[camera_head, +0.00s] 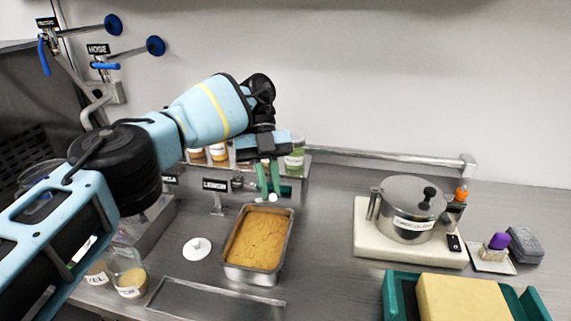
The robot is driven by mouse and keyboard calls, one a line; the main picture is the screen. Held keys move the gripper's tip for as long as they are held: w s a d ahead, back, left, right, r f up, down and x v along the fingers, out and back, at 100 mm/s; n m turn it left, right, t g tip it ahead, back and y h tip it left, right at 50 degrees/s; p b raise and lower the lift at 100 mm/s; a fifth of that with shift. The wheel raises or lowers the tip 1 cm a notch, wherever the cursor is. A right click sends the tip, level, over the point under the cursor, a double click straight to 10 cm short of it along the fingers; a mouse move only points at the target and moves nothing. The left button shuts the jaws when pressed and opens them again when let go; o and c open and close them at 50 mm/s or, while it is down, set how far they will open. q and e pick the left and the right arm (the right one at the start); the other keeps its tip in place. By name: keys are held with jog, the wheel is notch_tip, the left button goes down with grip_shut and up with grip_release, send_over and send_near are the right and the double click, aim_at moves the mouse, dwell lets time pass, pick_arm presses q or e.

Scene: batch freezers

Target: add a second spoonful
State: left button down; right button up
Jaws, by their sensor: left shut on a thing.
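My left gripper (268,181) points down with its green fingers above the far end of a metal pan (231,271). It is shut on a small white-tipped thing (272,198), mostly hidden by the fingers; I cannot tell whether it is a spoon. The pan holds a tan-yellow mass (256,243) with a slightly rough top. An open-looking glass jar (130,277) with a label stands at the lower left, partly beside my arm. A white round lid with a knob (197,248) lies on the counter left of the pan. My right gripper is not in view.
Several small jars (295,157) stand on a rack behind the gripper. A lidded steel pot (409,206) stands on a cream base (390,246) at the right. The counter between pan and pot is clear.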

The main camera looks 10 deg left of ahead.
pick_arm(q)
jog(key=shift+w+d+r+n+t+h, duration=0.5)
jog(key=shift+n+t+h, duration=0.65)
jog(key=shift+n, duration=0.95)
jog(key=shift+w+d+r+n+t+h, duration=0.5)
jog(key=shift+n+t+h, duration=0.6)
jog(key=shift+n, duration=1)
jog(key=shift+w+d+r+n+t+h, duration=0.45)
jog(key=shift+n+t+h, duration=0.7)
jog(key=shift+n, duration=0.95)
jog(key=shift+w+a, duration=0.1)
